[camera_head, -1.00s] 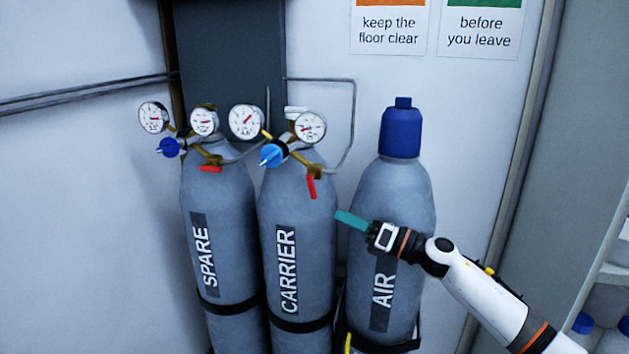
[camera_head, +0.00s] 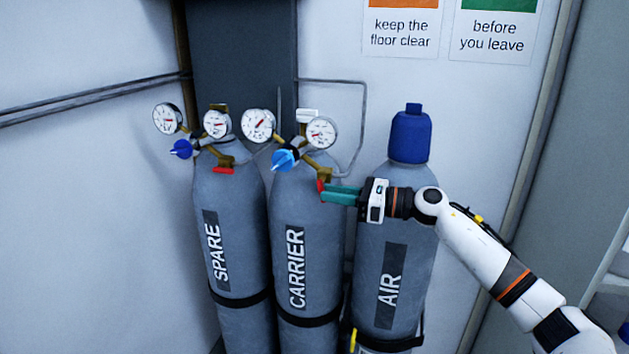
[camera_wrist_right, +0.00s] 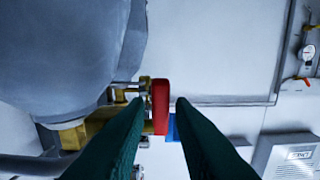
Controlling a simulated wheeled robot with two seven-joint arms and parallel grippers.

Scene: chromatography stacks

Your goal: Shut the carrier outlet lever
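The carrier cylinder (camera_head: 312,240) stands in the middle of the head view, with a regulator on top. Its red outlet lever (camera_head: 320,185) is mostly hidden there by my right gripper (camera_head: 325,193). In the right wrist view, the red lever (camera_wrist_right: 160,105) shows end-on between the two dark green fingertips of the right gripper (camera_wrist_right: 160,108), with a narrow gap on each side. The gripper is open around the lever. The brass outlet valve (camera_wrist_right: 105,122) lies behind it. My left gripper is in neither view.
The spare cylinder (camera_head: 227,230) stands to the left, with its own red lever (camera_head: 223,170) lying crosswise. The air cylinder (camera_head: 395,245), with a blue cap (camera_head: 410,136), stands right behind my right wrist. Gauges (camera_head: 258,125) and blue knobs (camera_head: 286,160) crowd the cylinder tops.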

